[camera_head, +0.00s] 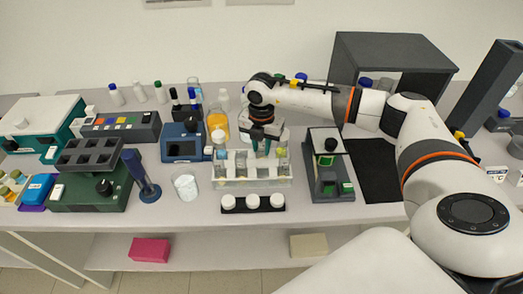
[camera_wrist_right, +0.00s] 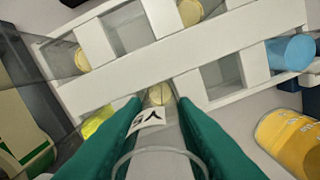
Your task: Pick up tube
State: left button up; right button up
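A white tube rack (camera_head: 228,183) with clear sides stands mid-table in the head view. It spans the top of the right wrist view (camera_wrist_right: 170,62). My right gripper (camera_head: 261,148) points down over the rack, its green fingers (camera_wrist_right: 160,105) either side of a clear tube. The tube carries a white label (camera_wrist_right: 147,120) with dark marking, its round mouth facing the camera. The fingers lie close along both sides; whether they press on it I cannot tell. Other rack slots show pale yellow contents (camera_wrist_right: 190,12) and a blue item (camera_wrist_right: 291,52). My left gripper is out of view.
A dark strip with three white caps (camera_head: 253,202) lies in front of the rack. A glass beaker (camera_head: 186,187) stands left, a green-grey device (camera_head: 329,165) right. Behind are an orange-filled bottle (camera_head: 218,125) and a blue device (camera_head: 183,149). A black mat (camera_head: 377,170) lies further right.

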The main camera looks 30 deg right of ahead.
jog(key=shift+c, duration=1.4)
